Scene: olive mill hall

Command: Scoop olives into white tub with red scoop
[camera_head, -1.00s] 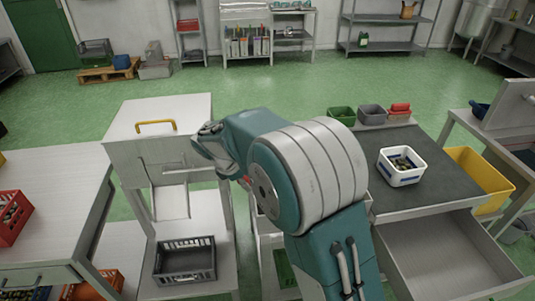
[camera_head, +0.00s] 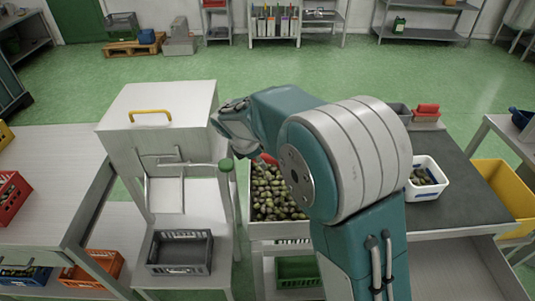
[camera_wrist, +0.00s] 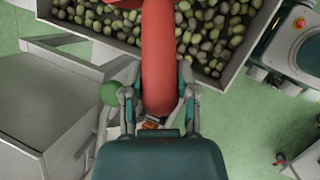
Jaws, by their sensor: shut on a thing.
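My gripper (camera_wrist: 160,105) is shut on the handle of the red scoop (camera_wrist: 158,55) in the wrist view. The scoop reaches forward over the olives (camera_wrist: 205,30); its far end is cut off by the picture's top edge. In the head view a small red part of the scoop (camera_head: 268,158) shows beside my arm, which hides most of my gripper. The olives (camera_head: 275,195) fill a metal bin (camera_head: 282,230) in front of me. The white tub (camera_head: 424,190) stands right of my arm, with some olives in it.
The tub stands on a dark-topped table (camera_head: 462,195). A yellow bin (camera_head: 503,190) is beyond it at the right. A metal machine (camera_head: 155,135) with a green-knobbed lever (camera_head: 226,166) stands left of the olive bin. A grey crate (camera_head: 180,252) sits below it.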

